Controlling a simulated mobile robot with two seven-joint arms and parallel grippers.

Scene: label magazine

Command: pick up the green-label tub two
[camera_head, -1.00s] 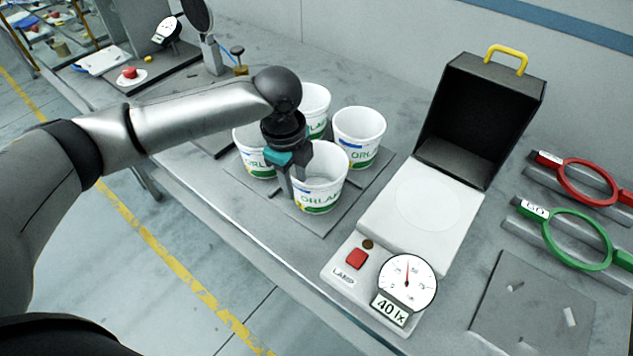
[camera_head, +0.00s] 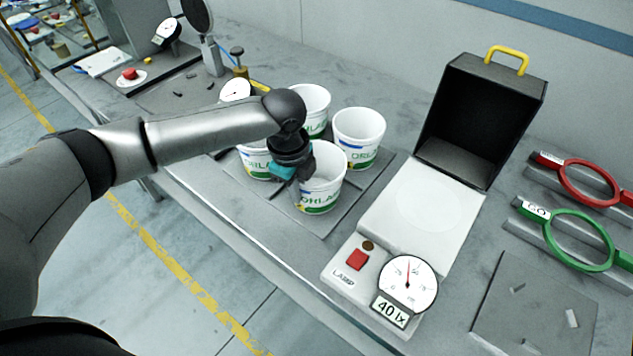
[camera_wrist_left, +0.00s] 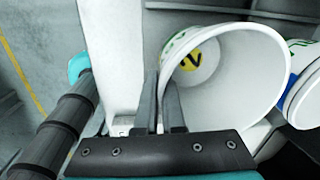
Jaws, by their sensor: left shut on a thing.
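Several white tubs with green lettering stand grouped on a grey mat (camera_head: 300,222). The nearest tub (camera_head: 322,190) is at the front of the group. In the left wrist view, this tub (camera_wrist_left: 235,85) shows a yellow disc marked 2 (camera_wrist_left: 202,57) inside. My left gripper (camera_head: 309,174) is at its left rim; in the left wrist view the two fingers (camera_wrist_left: 161,84) are shut on the tub wall. I cannot tell whether its base touches the mat. The other tubs stand behind (camera_head: 314,112), behind right (camera_head: 358,138) and left, partly hidden (camera_head: 256,162). My right gripper is not in view.
An open lamp box (camera_head: 425,205) with a dial and a 40 lx display stands right of the mat. Green (camera_head: 580,240) and red (camera_head: 585,185) ring handles lie at the far right. A round gauge (camera_head: 236,90) stands behind my left arm.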

